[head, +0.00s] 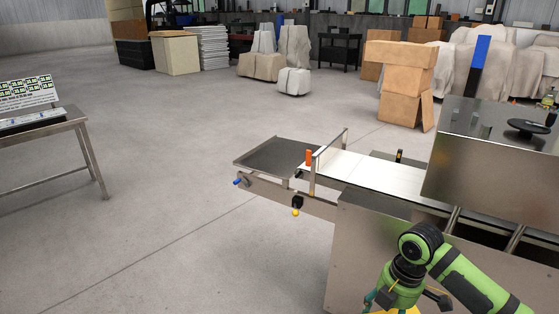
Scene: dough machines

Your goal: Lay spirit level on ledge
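My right arm comes in from the lower right. Its gripper (402,302) points down at the bottom edge, in front of the dough machine (365,255). The fingertips are cut off by the frame, so I cannot tell whether it is open or shut. A bit of something yellow (397,311) shows at the bottom edge by this gripper; too little is visible to tell what it is or whether it is held. I cannot make out a spirit level for certain. I cannot tell which surface is the ledge. My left gripper is out of view.
The machine has a white conveyor (365,172), a dark end plate (278,156) and a steel hood (480,180). A metal table (70,124) with a sign (27,93) stands at left. Cardboard boxes (405,82) stand behind. The floor between table and machine is clear.

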